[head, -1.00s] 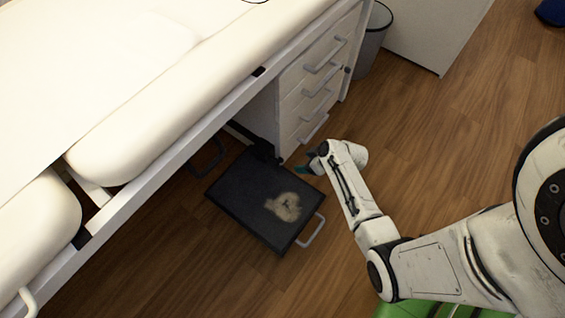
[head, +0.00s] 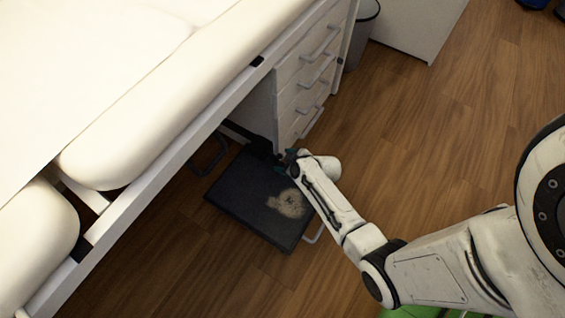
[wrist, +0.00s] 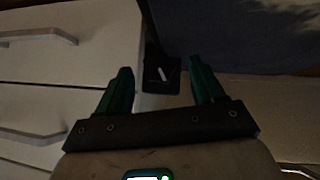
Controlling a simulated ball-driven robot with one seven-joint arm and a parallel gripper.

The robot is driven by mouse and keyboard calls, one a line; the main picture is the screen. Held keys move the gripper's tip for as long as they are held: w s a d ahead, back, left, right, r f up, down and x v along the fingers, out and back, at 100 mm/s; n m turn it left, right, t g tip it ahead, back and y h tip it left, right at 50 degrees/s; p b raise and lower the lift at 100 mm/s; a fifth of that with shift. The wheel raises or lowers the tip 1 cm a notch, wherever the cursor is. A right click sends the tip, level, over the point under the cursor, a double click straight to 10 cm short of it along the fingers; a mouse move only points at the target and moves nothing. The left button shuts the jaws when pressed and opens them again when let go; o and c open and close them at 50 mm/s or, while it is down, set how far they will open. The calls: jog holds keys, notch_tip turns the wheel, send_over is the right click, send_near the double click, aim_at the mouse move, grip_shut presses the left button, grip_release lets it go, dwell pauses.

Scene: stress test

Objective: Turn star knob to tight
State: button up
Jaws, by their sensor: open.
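My gripper (head: 281,160) is at the near lower edge of the white drawer unit, beside the back corner of a dark footplate (head: 240,195). In the wrist view its two green fingers (wrist: 160,70) are spread, with nothing held. A small black block with a pale mark (wrist: 161,74) shows between and just beyond the fingertips. I cannot tell whether it is the star knob, and no star shape is clear in any view. In the head view my gripper and wrist cover that spot; a black fitting (head: 262,145) shows just behind it.
The white drawer unit (head: 288,100) with grey handles stands close to my gripper; its drawer fronts fill the left of the wrist view. A cream padded couch (head: 150,130) and its white rail overhang the left. A bin (head: 362,35) stands behind. Wooden floor (head: 440,150) is open at right.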

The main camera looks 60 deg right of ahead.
jog(key=shift+x, duration=0.9)
jog(key=c, duration=1.1)
